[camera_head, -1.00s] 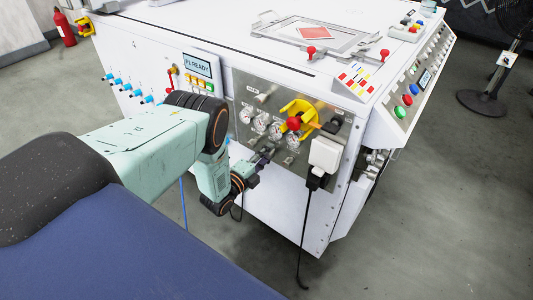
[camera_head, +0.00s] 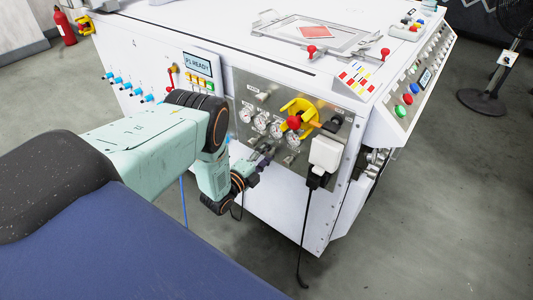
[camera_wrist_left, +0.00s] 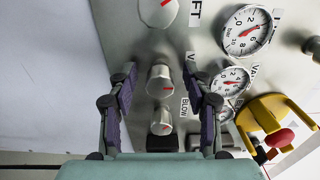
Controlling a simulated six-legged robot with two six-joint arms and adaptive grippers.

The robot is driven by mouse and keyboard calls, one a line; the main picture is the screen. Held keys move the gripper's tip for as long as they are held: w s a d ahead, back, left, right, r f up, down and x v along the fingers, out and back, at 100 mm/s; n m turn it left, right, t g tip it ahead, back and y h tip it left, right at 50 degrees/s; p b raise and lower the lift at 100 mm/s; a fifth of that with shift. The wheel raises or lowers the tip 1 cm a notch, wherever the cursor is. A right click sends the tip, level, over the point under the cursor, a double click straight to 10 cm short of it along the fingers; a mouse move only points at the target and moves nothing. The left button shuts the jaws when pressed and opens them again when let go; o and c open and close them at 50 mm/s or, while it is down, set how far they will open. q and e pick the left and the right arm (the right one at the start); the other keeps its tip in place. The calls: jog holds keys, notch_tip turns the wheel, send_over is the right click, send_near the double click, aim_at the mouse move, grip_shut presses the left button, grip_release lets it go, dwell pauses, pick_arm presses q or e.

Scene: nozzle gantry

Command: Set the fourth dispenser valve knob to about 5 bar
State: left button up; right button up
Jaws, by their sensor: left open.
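In the left wrist view, a grey valve knob (camera_wrist_left: 160,82) with a red mark lies between the two spread fingers of my left gripper (camera_wrist_left: 159,70). Gaps show between the fingers and this knob. A second knob (camera_wrist_left: 162,121) is below it, beside a BLOW label, and a third knob (camera_wrist_left: 158,11) is at the top. I cannot tell which one is the fourth. Gauges with red needles are at the right, a large one (camera_wrist_left: 248,31) and a smaller one (camera_wrist_left: 234,80). In the head view, my left gripper (camera_head: 262,160) is at the panel below the gauges (camera_head: 276,130). My right gripper is not visible.
A yellow part with a red knob (camera_head: 293,122) stands out just above the gauges. A white box (camera_head: 325,152) with a black cable is to the right of my gripper.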

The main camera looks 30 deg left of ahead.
pick_arm(q)
jog(key=s, duration=1.2)
jog(key=shift+a, duration=0.45)
jog(key=s+d+f+n+g+y, duration=0.2)
jog(key=s+d+f+n+g, duration=0.3)
jog(key=s+f+n+g, duration=0.7)
jog(key=s+d+r+n+g, duration=0.2)
jog(key=s+d+n+g, duration=0.35)
jog(key=s, duration=0.85)
jog(key=s+d+r+n, duration=0.2)
jog(key=d+r, duration=0.2)
jog(key=r, duration=0.3)
jog(key=shift+s, duration=0.2)
